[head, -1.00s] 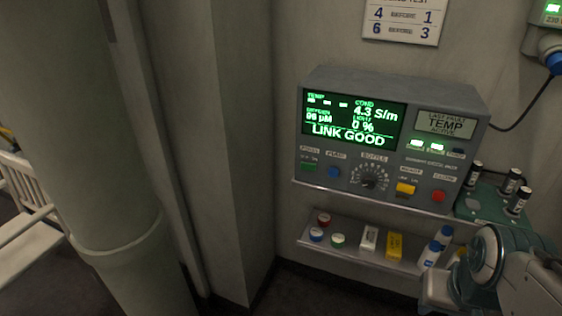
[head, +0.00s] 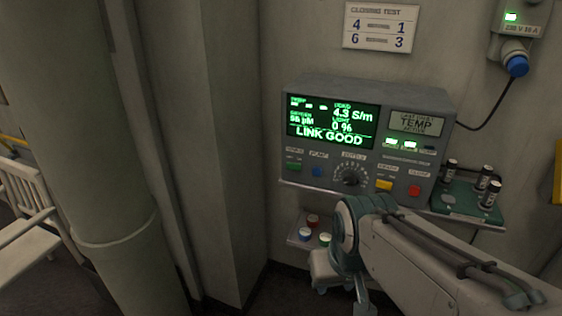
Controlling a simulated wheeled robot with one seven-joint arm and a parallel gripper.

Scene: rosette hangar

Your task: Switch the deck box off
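The deck box (head: 330,93) is a grey console on the wall, right of centre. Its screen (head: 332,124) is lit green and reads LINK GOOD, 4.3 S/m and 0 %. On its lower panel, from left, are a green switch (head: 294,167), a blue button (head: 318,171), a black dial (head: 350,178), a yellow switch (head: 384,186) and a red button (head: 414,190). Two indicator lamps glow green. The green switch's position is too small to tell. My arm reaches in from lower right, below and in front of the box. I cannot make out my gripper's fingers.
A shelf (head: 297,239) with small capped jars is below the box, largely hidden by my arm. A teal tray (head: 464,202) with dark cylinders stands at right. A blue plug (head: 517,66) and cable are upper right. A thick pillar (head: 85,150) stands left.

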